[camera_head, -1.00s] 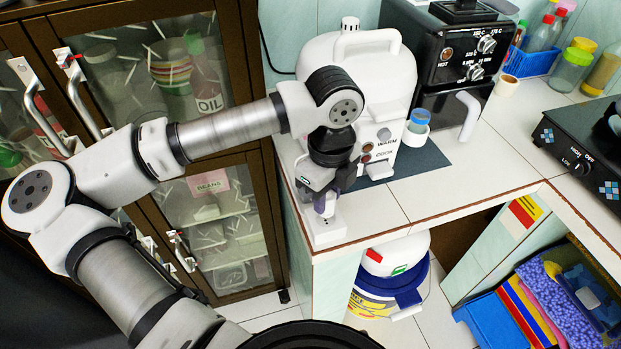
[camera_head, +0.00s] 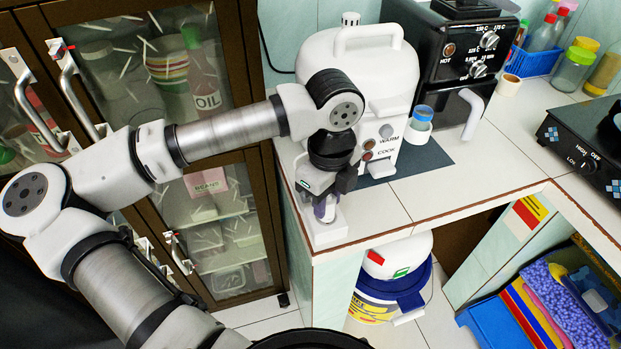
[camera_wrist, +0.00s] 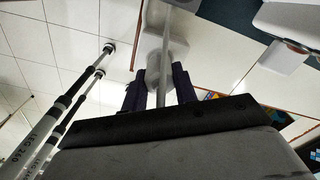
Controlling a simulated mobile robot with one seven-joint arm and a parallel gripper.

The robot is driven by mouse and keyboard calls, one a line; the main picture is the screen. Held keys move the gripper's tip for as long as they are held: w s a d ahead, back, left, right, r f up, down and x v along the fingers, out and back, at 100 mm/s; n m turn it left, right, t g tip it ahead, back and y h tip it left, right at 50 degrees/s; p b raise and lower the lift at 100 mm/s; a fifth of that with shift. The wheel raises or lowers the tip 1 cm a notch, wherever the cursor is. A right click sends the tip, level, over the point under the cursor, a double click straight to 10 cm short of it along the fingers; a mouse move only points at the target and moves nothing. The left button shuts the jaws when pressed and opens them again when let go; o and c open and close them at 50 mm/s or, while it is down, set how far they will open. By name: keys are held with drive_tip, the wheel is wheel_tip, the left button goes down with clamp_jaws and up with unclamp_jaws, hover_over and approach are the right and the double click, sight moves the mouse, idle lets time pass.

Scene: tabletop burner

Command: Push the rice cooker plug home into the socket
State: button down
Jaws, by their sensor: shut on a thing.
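The white rice cooker (camera_head: 360,75) stands at the back of the counter. A white socket block (camera_head: 326,234) lies near the counter's front left corner. My gripper (camera_head: 323,208) points down over the block, its tips close to the block's top. In the wrist view my gripper (camera_wrist: 158,88) has a dark purple finger on each side of the pale plug (camera_wrist: 154,77), and it is shut on the plug. A grey strip runs up between the fingers. The fingers hide most of the plug, and I cannot tell how deep it sits in the socket.
A black burner (camera_head: 585,150) is at far right. Glass-doored cabinets (camera_head: 205,200) stand close on the left. The front counter between is clear.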

sight(328, 198)
drive_tip(key=shift+f+b, duration=0.65)
drive_tip(key=shift+b, duration=0.25)
drive_tip(key=c, duration=1)
unclamp_jaws()
drive_tip(key=c, duration=0.3)
drive_tip(key=shift+r, duration=0.15)
drive_tip(key=shift+r+p, duration=0.4)
drive_tip(key=shift+r, duration=0.55)
drive_tip(key=shift+r+p, duration=1.1)
drive_tip(key=shift+r, duration=1.4)
